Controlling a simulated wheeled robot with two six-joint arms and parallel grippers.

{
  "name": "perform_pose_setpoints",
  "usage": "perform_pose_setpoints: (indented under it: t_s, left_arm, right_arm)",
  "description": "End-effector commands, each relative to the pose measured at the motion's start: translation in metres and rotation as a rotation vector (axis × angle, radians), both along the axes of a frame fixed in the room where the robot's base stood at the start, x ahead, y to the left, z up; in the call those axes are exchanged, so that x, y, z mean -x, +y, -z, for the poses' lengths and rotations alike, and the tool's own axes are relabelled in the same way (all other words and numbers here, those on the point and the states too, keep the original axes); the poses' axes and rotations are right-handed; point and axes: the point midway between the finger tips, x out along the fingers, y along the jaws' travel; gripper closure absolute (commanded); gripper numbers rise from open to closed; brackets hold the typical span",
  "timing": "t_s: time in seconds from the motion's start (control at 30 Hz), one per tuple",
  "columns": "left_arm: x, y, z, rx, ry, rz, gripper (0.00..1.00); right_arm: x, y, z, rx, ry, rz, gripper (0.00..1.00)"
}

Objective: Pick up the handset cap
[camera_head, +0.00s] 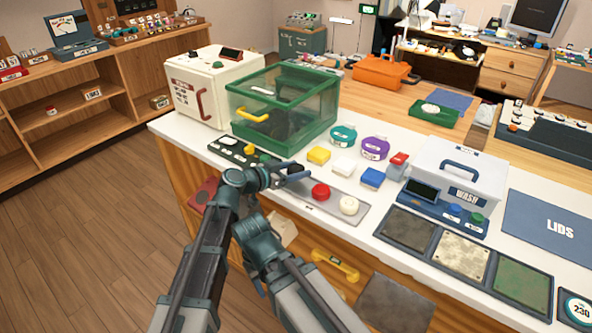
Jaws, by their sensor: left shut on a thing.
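My left gripper (290,174) is over the left end of a grey tray (333,207) on the white counter. It is shut on a small dark piece that appears to be the handset cap, mostly hidden by the fingers. A red round cap (320,193) and a cream round cap (349,206) sit on the same tray, just right of the gripper. My right gripper does not show; only links that look like my right arm are in view at the lower middle.
A green-framed clear box (285,105) stands behind the gripper. Yellow (318,155), white and blue blocks lie behind the tray. A blue LIDS mat (552,222) is at the far right.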

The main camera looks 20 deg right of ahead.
Motion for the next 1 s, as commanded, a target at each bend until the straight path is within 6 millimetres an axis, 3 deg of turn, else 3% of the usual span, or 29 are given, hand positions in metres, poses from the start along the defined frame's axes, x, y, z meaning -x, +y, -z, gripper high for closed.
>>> perform_pose_setpoints:
  t_s: [0.03,0.1,0.4,1.0]
  left_arm:
    - [0.0,0.0,-0.017,0.0,0.0,0.0,0.9]
    - [0.0,0.0,-0.028,0.0,0.0,0.0,0.9]
    - [0.0,0.0,-0.064,0.0,0.0,0.0,0.9]
    - [0.0,0.0,-0.065,0.0,0.0,0.0,0.9]
  right_arm:
    - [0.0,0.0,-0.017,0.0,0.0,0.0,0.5]
    - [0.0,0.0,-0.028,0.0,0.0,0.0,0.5]
    - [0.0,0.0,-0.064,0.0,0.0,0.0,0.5]
    - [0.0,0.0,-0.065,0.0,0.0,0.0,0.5]
